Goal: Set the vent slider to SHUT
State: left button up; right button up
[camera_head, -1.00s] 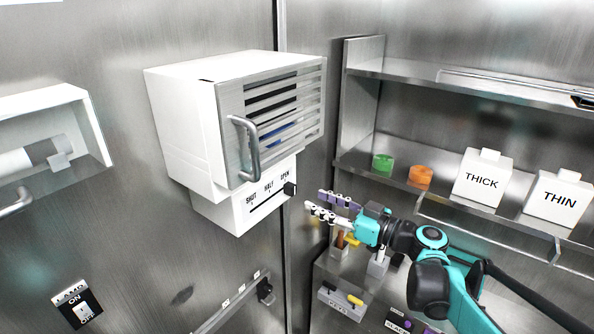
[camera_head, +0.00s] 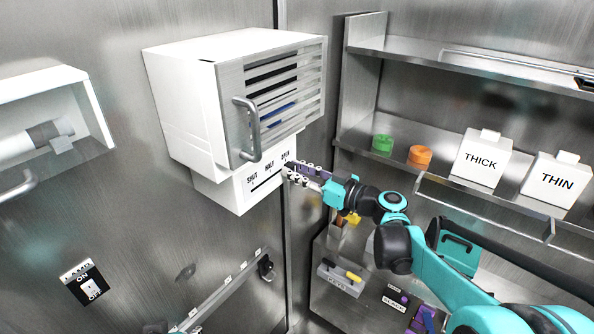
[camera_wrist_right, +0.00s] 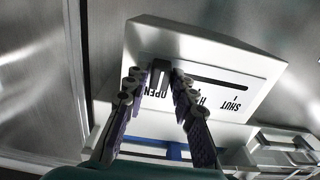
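The white vent panel (camera_head: 228,195) sits under the louvred vent box (camera_head: 185,110) on the wall. It carries the marks SHUT, HALF and OPEN above a dark slot. In the right wrist view, the panel (camera_wrist_right: 215,65) appears upside down, and the dark slider knob (camera_wrist_right: 159,70) stands at the OPEN end of the slot. My right gripper (camera_head: 287,169) is at the panel's right end and hides the knob in the head view. In the wrist view, its fingers (camera_wrist_right: 157,80) are apart, one on each side of the knob; firm contact cannot be told.
A handle (camera_head: 247,130) sticks out from the vent box just above the panel. Shelves on the right hold a green ring (camera_head: 382,145), an orange ring (camera_head: 420,156) and the THICK (camera_head: 480,160) and THIN (camera_head: 556,188) containers. A lamp switch (camera_head: 88,283) is at lower left.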

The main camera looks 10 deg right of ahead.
aim_at(252, 190)
grip_shut()
jog(key=s+a, duration=0.4)
jog(key=s+a+p, duration=0.1)
jog(key=s+a, duration=0.3)
jog(key=a, duration=0.1)
jog(key=shift+s+r, duration=0.1)
jog(key=shift+o, duration=2.1)
grip_release()
jog(key=shift+o, duration=1)
jog(key=shift+s+a, duration=0.15)
jog(key=shift+s+d, duration=0.1)
jog(key=shift+d, duration=0.1)
jog(key=v, duration=1.1)
jog(key=shift+s+d, duration=0.2)
jog(key=shift+s, duration=0.1)
